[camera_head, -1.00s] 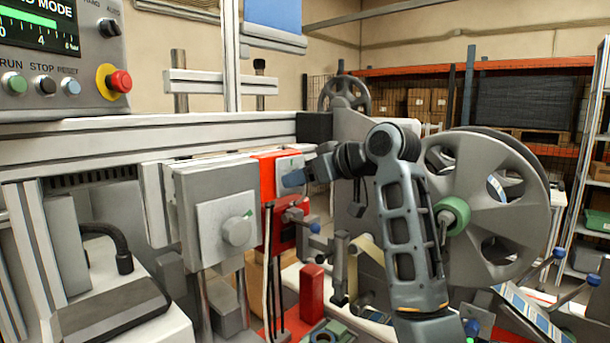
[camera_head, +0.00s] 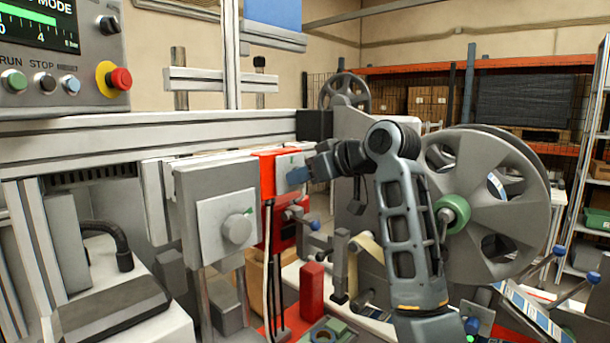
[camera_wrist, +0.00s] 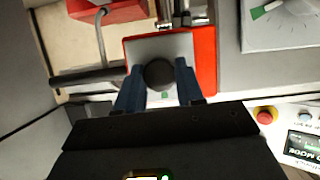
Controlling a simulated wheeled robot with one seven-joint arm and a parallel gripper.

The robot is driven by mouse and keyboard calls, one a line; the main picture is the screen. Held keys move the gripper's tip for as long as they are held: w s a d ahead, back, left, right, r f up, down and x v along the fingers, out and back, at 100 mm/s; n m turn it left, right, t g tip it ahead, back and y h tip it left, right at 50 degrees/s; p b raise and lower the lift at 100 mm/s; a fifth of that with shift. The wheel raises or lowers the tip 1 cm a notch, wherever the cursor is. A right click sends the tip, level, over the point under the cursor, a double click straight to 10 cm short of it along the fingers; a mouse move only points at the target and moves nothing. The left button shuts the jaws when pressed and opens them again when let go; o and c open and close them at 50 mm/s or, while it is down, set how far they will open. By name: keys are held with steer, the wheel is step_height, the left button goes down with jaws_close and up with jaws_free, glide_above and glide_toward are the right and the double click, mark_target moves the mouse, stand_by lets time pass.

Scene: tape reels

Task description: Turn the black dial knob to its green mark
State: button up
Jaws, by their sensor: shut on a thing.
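The black dial knob (camera_wrist: 159,74) sits on a grey plate (camera_wrist: 137,48) on the front of a red box (camera_wrist: 209,62). My gripper (camera_wrist: 158,70) is shut on the knob, one blue finger on each side of it. A small green mark (camera_wrist: 165,95) shows on the plate just below the knob in the wrist view. I cannot make out a pointer on the knob. In the head view my gripper (camera_head: 297,175) is at the plate of the red box (camera_head: 266,167) and hides the knob.
A grey box with a grey dial (camera_head: 237,229) and its own green mark stands left of the red box. A red post (camera_head: 312,289) and a blue-tipped lever (camera_head: 314,225) are below. A large reel (camera_head: 500,205) stands right, behind my arm.

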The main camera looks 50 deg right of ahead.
steer(key=n+t+h+b, duration=0.1)
steer(key=n+h+b, duration=0.1)
steer(key=n+b, duration=0.2)
steer(key=n+t+h+b, duration=0.1)
steer(key=n+h+b, duration=0.1)
steer(key=n+b, duration=0.2)
steer(key=f+n+t+h+b, duration=0.1)
steer(key=n+t+h+b, duration=0.1)
steer(key=n+b, duration=0.3)
steer(key=shift+a+n+h, duration=0.3)
steer(key=shift+n, duration=0.9)
steer(key=o, duration=1)
steer(key=shift+r, duration=0.1)
steer(key=shift+o, duration=0.2)
steer(key=shift+s, duration=0.1)
